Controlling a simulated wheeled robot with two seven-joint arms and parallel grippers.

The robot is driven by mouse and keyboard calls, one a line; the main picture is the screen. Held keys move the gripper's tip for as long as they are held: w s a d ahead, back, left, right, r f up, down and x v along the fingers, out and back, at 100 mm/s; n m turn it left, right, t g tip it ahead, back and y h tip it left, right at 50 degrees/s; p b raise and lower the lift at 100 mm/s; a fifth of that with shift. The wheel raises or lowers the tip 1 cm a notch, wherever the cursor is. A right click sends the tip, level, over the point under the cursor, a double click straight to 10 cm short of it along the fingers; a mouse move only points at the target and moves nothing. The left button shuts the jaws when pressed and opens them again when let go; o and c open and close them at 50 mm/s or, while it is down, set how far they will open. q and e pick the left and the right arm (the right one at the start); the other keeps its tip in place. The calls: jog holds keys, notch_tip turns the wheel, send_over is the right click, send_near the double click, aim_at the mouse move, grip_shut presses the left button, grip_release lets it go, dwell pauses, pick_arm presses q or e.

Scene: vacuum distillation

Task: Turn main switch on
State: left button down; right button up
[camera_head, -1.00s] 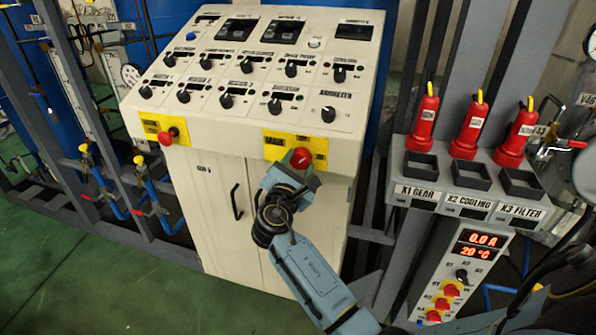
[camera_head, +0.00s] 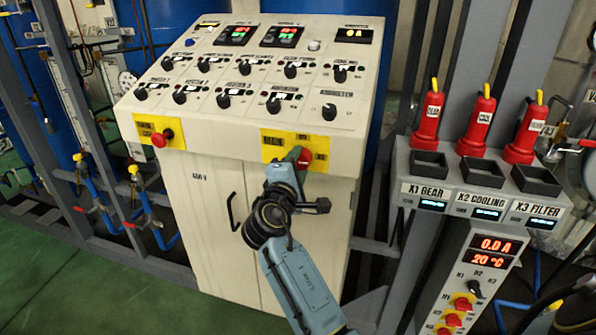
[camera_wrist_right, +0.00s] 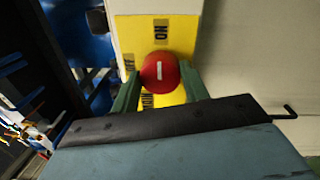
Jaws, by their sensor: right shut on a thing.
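The main switch is a red knob (camera_head: 304,158) on a yellow plate (camera_head: 273,152) at the lower front edge of the control panel. My right gripper (camera_head: 297,160) reaches up to it from below and is shut on the knob. In the right wrist view the red knob (camera_wrist_right: 160,72) sits between the two green fingers, with its white mark visible. The yellow plate (camera_wrist_right: 150,32) there carries an "ON" label above the knob. My left gripper is not in view.
A second red button (camera_head: 162,138) is on the left yellow plate. The panel displays (camera_head: 283,37) are lit. Three red plugs (camera_head: 477,120) stand behind black trays on a grey unit at the right. Green floor (camera_head: 110,290) is open at the lower left.

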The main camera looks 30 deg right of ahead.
dwell(0.4)
jog(key=o, duration=1)
jog(key=b+v, duration=0.1)
jog(key=v, duration=1.2)
jog(key=shift+a, duration=0.2)
jog(key=shift+f, duration=0.2)
